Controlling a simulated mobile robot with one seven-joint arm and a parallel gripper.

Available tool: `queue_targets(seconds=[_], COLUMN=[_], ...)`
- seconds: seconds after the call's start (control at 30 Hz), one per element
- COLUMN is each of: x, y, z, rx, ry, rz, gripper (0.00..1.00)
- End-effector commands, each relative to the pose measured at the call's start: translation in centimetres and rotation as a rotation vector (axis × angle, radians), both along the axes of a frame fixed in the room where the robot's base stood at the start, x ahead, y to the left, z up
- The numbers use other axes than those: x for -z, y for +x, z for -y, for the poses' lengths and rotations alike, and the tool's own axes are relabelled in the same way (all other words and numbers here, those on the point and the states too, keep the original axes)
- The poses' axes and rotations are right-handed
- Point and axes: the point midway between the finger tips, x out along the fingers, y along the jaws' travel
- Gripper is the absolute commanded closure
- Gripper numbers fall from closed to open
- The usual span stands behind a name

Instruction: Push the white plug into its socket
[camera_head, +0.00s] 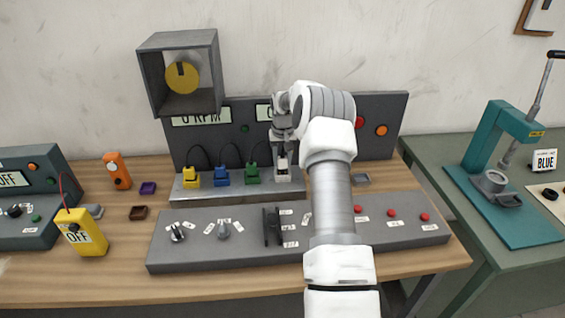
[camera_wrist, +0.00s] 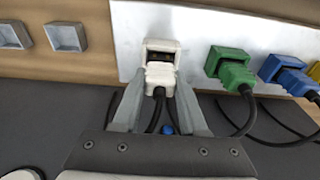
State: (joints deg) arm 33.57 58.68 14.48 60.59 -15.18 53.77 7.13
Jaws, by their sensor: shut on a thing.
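The white plug (camera_wrist: 159,76) is between the two fingers of my gripper (camera_wrist: 158,100) in the wrist view. The fingers are shut on its sides. The plug faces the white socket (camera_wrist: 162,46), and a dark part of the socket's opening shows beyond its front. I cannot tell whether the plug's tip is inside the socket. In the head view, my gripper (camera_head: 282,152) points down over the white socket (camera_head: 282,176) at the right of the socket row. A black cord runs back from the plug.
Yellow (camera_head: 191,178), blue (camera_head: 222,176) and green (camera_head: 252,173) plugs with black cords sit left of the white one on the pale strip. A dark panel (camera_head: 340,120) stands behind. A control console (camera_head: 200,252) with levers and red buttons lies in front.

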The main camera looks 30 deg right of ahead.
Motion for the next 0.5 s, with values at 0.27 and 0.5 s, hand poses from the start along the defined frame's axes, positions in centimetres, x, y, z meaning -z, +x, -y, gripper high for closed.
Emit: queue_targets(seconds=[0.27,0.5], x=[1.4,1.8], y=[0.0,0.0], z=[0.1,0.0], rx=[0.0,0.0], ry=[-0.001,0.0], rz=[0.002,0.001], gripper=[1.0,0.53])
